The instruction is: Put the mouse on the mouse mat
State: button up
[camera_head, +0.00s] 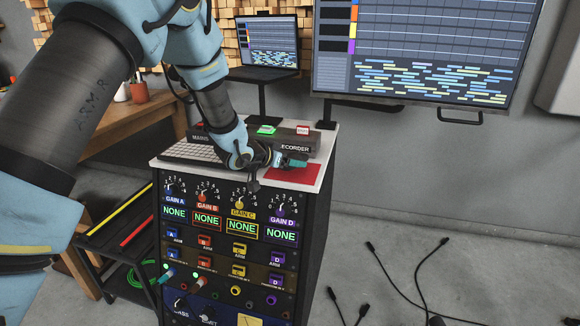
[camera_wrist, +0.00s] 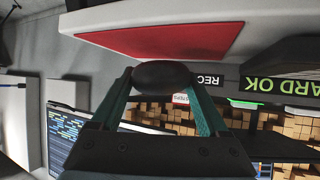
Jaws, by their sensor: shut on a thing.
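The mouse (camera_wrist: 162,74) is a dark, rounded object between my fingertips in the wrist view. My gripper (camera_head: 293,162), with teal fingers, is shut on it. In the head view the mouse is mostly hidden by the gripper. The mouse mat (camera_head: 298,176) is a flat red sheet at the right end of the rack's white top. The mat also shows in the wrist view (camera_wrist: 178,42), where the mouse overlaps its edge. My gripper is low over the mat's back left part in the head view. I cannot tell whether the mouse touches the mat.
A keyboard (camera_head: 195,152) lies left of my wrist on the white top. The dark recorder unit (camera_head: 310,138) stands behind the mat. A laptop (camera_head: 268,48) and a large monitor (camera_head: 425,45) are behind. Cables (camera_head: 410,290) lie on the floor at right.

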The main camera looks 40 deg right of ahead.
jog(key=shift+f, duration=0.9)
jog(key=o, duration=1.3)
jog(key=shift+f, duration=0.15)
jog(key=shift+r, duration=0.25)
jog(key=v, duration=1.2)
jog(key=shift+f, duration=0.1)
